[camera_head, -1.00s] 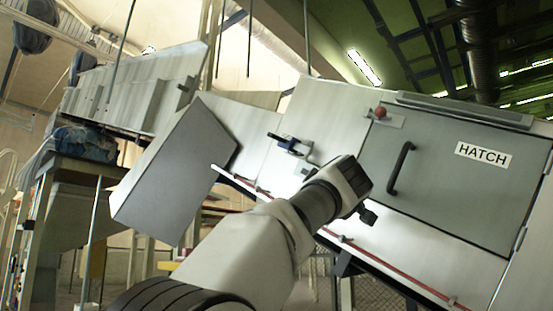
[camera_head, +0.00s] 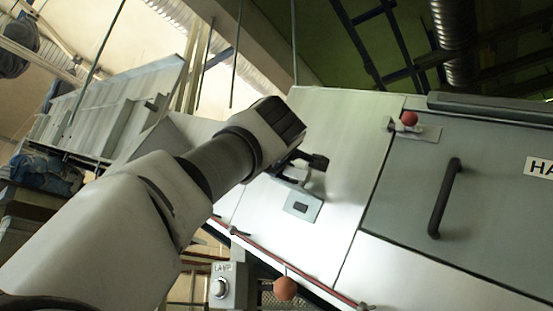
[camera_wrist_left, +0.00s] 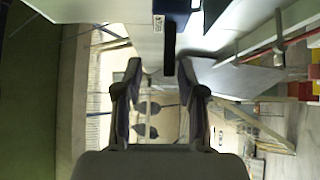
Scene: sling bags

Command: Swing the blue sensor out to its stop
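The blue sensor (camera_wrist_left: 178,6) shows in the left wrist view at the top edge, partly cut off. A black bar (camera_wrist_left: 169,48) extends from it toward the gap between my fingers. In the head view the sensor is hidden behind my left wrist. My left gripper (camera_wrist_left: 162,72) is open, with one finger on each side of the bar's line; I cannot tell whether either touches it. In the head view the left gripper (camera_head: 303,164) shows as dark fingers in front of the pale panel, just above a small grey plate (camera_head: 301,206). My right gripper is not in view.
A grey hatch door (camera_head: 500,200) with a black handle (camera_head: 443,198) and a red knob (camera_head: 409,118) is at the right. A lamp switch box (camera_head: 228,286) and an orange ball (camera_head: 285,288) hang below the panel's red-lined edge.

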